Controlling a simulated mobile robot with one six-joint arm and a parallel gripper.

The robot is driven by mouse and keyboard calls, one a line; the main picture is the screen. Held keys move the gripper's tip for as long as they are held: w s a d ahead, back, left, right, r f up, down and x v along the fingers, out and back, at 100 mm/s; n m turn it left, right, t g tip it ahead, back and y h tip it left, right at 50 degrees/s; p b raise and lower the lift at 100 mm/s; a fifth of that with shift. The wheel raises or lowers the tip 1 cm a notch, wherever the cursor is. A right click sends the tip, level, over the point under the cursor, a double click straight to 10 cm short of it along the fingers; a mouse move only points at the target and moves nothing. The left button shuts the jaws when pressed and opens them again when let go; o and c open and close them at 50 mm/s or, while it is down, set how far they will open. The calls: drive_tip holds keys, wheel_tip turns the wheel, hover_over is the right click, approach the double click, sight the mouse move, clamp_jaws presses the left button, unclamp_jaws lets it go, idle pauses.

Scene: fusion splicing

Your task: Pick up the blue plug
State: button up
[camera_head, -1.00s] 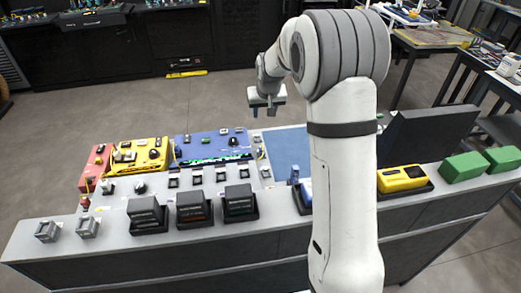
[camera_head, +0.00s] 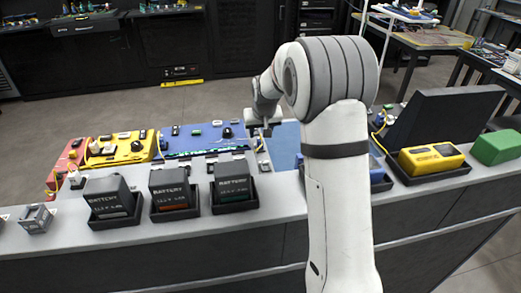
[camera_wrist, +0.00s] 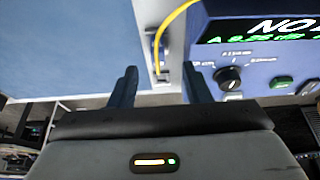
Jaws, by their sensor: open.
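My gripper (camera_head: 263,130) hangs over the back of the bench, at the right end of the blue panel, in the head view. In the wrist view its two dark blue fingers (camera_wrist: 160,85) stand apart with nothing held between them. A small blue piece (camera_wrist: 164,54), which looks like the blue plug, sits at the end of a yellow cable (camera_wrist: 172,22) on a pale strip. It lies ahead of the gap between the fingertips. Its exact shape is too small to tell. In the head view the gripper and arm largely hide this spot.
The blue panel (camera_head: 205,140) with a lit display and black knob (camera_wrist: 228,78) is close to one finger. A flat blue mat (camera_wrist: 70,45) lies on the other side. Black battery boxes (camera_head: 172,190) line the front. A yellow device (camera_head: 430,158) sits right.

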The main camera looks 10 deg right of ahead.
sight(260, 141)
drive_tip(key=x, duration=0.7)
drive_tip(key=shift+d, duration=0.15)
drive_tip(key=shift+c, duration=0.4)
clamp_jaws()
